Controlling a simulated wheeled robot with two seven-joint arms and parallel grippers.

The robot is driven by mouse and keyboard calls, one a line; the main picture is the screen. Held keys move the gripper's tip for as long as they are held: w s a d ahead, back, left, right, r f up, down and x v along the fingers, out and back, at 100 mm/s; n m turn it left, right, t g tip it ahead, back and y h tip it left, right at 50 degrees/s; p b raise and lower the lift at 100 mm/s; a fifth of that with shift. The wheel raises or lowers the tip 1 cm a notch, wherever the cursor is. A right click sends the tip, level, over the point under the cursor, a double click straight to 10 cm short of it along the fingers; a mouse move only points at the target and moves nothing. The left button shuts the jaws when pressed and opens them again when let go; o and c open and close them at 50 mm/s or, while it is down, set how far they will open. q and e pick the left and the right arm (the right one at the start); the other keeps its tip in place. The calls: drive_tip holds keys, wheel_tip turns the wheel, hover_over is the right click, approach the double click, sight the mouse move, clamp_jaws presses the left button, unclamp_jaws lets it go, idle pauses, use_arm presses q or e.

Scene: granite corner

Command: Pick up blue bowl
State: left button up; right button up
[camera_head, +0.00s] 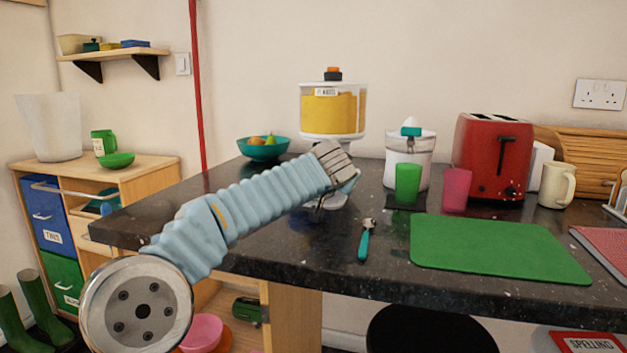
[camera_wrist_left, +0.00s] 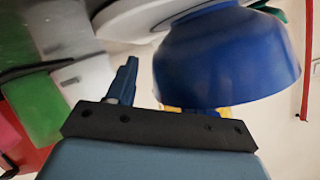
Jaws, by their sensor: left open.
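The blue bowl (camera_wrist_left: 228,58) fills the upper right of the left wrist view, close to the camera. In the head view it is hidden, or nearly so, behind my left arm and gripper. My left gripper (camera_head: 342,188) is over the counter in front of the cereal dispenser, pointing away from the head camera. It is open. In the wrist view one finger stands clear, left of the bowl with a gap; the other is mostly hidden behind the bowl's rim. I cannot tell whether either finger touches it. My right gripper is out of view.
The cereal dispenser (camera_head: 330,110) rises behind my left gripper. A teal fruit bowl (camera_head: 262,151) stands left of it. A white juicer (camera_head: 407,171), green cup (camera_head: 408,183), pink cup (camera_head: 457,188), teal-handled utensil (camera_head: 364,243) and green mat (camera_head: 495,250) lie to the right.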

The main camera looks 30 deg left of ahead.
use_arm(q)
clamp_jaws()
drive_tip(key=shift+r, duration=0.1)
idle(0.3)
